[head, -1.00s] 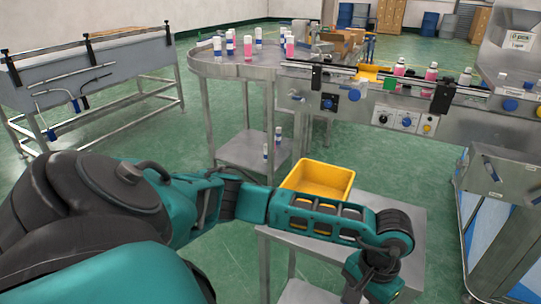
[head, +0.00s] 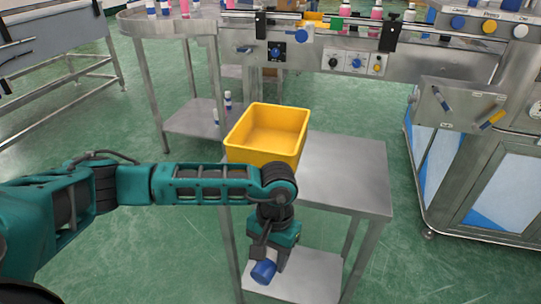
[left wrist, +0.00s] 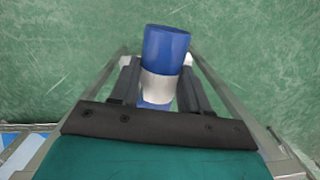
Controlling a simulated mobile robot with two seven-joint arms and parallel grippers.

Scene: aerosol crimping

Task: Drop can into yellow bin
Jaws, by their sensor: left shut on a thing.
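The yellow bin (head: 268,134) stands on the left part of a small steel table and looks empty. My left gripper (head: 266,258) points down in front of the table, nearer to me than the bin. It is shut on a can (head: 263,272), whose blue end shows below the fingers. In the left wrist view the can (left wrist: 165,52) is blue with a white band, and the fingers of my left gripper (left wrist: 157,84) press on both its sides. My right gripper is out of view.
The steel table (head: 345,175) has a bare top right of the bin and a lower shelf (head: 310,275). Behind it runs a conveyor (head: 340,50) with bottles and knobs. A round steel table (head: 150,20) stands at the back left, a glass-sided cabinet (head: 475,180) at right.

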